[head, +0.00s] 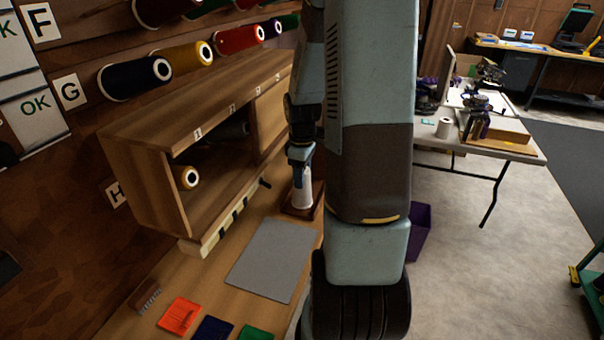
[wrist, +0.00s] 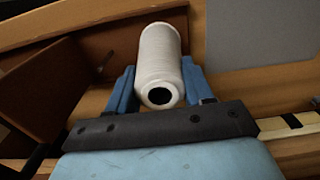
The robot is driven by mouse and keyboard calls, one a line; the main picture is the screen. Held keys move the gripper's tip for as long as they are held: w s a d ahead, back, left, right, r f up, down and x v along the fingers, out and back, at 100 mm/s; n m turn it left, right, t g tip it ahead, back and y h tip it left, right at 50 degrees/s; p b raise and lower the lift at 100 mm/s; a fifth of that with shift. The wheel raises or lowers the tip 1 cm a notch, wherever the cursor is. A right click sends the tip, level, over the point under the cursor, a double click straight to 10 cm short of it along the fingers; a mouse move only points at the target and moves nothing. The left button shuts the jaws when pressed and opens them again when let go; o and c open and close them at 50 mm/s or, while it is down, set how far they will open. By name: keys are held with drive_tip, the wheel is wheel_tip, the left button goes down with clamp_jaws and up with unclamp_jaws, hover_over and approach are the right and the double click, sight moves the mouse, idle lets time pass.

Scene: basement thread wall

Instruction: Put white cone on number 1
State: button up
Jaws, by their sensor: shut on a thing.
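The white cone (head: 302,192) is upright below my gripper (head: 300,158) in the head view, just above or on a small brown wooden base (head: 300,211); I cannot tell whether they touch. In the wrist view the white cone (wrist: 160,48) sits between the two blue fingers of my gripper (wrist: 158,80), its dark-holed end toward me. The gripper is shut on it. A wooden cabinet (head: 150,130) stands left of the gripper, with small number labels (head: 197,134) along its front edge. The leftmost label looks like a 1. A yellow cone (head: 187,177) lies in the opening below it.
A dark cone (head: 236,130) lies deeper in the cabinet. A grey mat (head: 272,258) and orange, blue and green patches (head: 180,315) lie on the bench. A striped rail (head: 225,230) runs along the cabinet's foot. Thread cones hang on the wall above.

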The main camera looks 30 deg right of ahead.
drive_tip(key=o, duration=1.1)
drive_tip(key=shift+c, duration=0.2)
wheel_tip(320, 180, up, 14)
drive_tip(key=shift+a, duration=0.1)
drive_tip(key=s+a+r+m+t, duration=0.2)
drive_tip(key=s+a+r+m, duration=0.1)
drive_tip(key=s+a+r, duration=0.3)
drive_tip(key=s+a+r+m+t, duration=0.3)
drive_tip(key=s+a+r, duration=0.3)
drive_tip(key=s+a, duration=0.4)
drive_tip(key=shift+s+r+m+t, duration=0.3)
drive_tip(key=shift+s+m, duration=0.25)
drive_tip(key=shift+m, duration=0.25)
